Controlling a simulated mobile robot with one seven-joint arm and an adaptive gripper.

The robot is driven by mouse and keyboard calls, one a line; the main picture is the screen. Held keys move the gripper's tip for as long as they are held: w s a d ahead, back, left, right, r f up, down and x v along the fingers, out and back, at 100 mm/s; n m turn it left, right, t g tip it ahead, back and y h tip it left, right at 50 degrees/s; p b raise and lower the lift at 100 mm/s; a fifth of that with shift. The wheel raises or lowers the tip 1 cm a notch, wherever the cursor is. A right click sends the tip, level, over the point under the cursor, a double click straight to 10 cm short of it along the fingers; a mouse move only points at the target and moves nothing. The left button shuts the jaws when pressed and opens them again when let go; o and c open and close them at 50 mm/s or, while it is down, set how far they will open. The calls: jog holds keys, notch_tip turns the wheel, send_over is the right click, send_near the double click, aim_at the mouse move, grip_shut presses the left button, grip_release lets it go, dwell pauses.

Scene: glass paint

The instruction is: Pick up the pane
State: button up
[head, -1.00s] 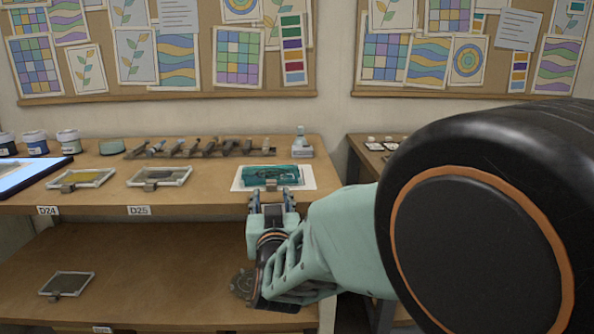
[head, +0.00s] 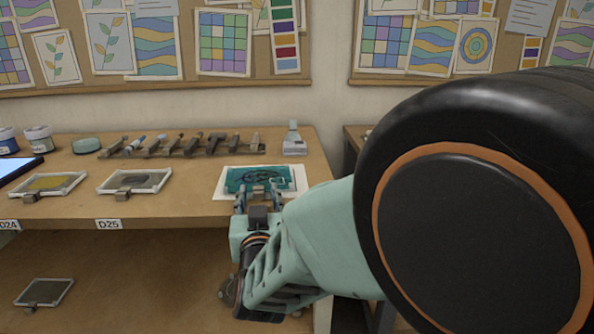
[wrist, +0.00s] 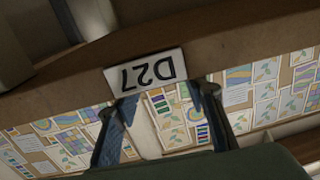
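A teal painted pane (head: 240,176) with a dark pattern lies on a white sheet (head: 304,178) near the right end of the upper shelf. My gripper (head: 258,193) is at the shelf's front edge, just in front of this pane, and its fingers overlap the pane's near side in the head view. I cannot tell whether they touch it. In the wrist view, my gripper (wrist: 164,105) has its two fingers spread with nothing between them. A label reading D27 (wrist: 145,72) appears upside down on the shelf edge beyond them. The wrist view does not show the pane.
Another framed pane (head: 45,292) lies on the lower shelf. Behind are a tool rack (head: 200,150) and a small bottle (head: 293,141).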

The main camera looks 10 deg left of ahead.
jog(key=shift+w+a, duration=0.1)
jog(key=shift+w, duration=0.15)
jog(key=shift+s, duration=0.1)
jog(key=shift+c, duration=0.2)
grip_shut()
jog(key=shift+r, duration=0.1)
jog(key=shift+r, duration=0.15)
